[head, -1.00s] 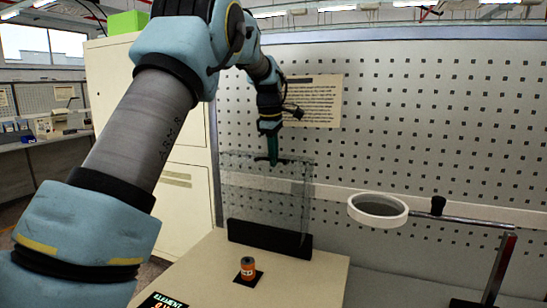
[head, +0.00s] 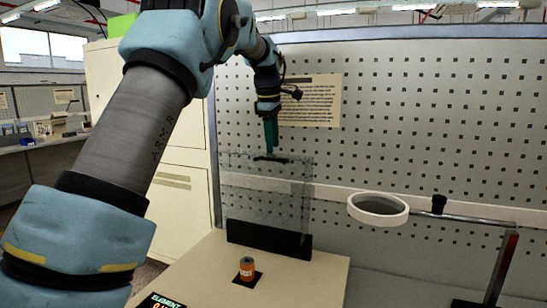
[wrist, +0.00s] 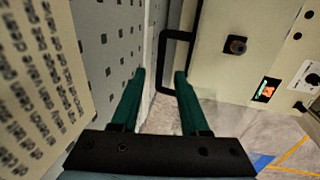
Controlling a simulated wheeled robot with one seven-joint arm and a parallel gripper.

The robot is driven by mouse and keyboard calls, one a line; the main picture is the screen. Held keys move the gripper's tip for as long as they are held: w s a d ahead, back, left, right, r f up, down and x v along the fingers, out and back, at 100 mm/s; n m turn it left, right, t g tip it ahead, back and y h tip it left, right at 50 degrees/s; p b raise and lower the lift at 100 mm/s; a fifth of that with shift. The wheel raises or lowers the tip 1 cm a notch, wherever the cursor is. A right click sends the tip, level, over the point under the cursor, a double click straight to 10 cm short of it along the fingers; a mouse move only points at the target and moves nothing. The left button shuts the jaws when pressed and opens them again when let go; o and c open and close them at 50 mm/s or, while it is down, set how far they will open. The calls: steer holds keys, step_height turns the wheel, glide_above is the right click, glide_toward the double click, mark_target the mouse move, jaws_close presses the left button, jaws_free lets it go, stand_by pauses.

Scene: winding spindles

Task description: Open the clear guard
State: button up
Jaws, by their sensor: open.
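The clear guard (head: 240,200) is a see-through panel standing upright at the back of the beige machine top, with a black strip (head: 268,238) along its foot. Its black handle (head: 270,158) is at the top edge; in the wrist view a black bracket-shaped bar (wrist: 162,62), which looks like this handle, shows beyond the fingertips. My gripper (head: 270,147) is just above the handle, pointing down. In the wrist view its two green fingers (wrist: 160,76) are apart with nothing held between them. The guard's clear panel is hard to make out there.
An orange spindle (head: 247,268) stands on a dark square in front of the guard. A grey pegboard wall (head: 420,120) with a posted sheet (head: 310,100) is close behind. A white ring on a stand (head: 378,209) is to the right. A beige cabinet (head: 185,150) stands at the left.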

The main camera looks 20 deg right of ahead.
step_height(320, 180, up, 6)
steer(key=shift+s+a+b, duration=0.35)
steer(key=shift+s+b, duration=0.05)
steer(key=shift+s, duration=0.05)
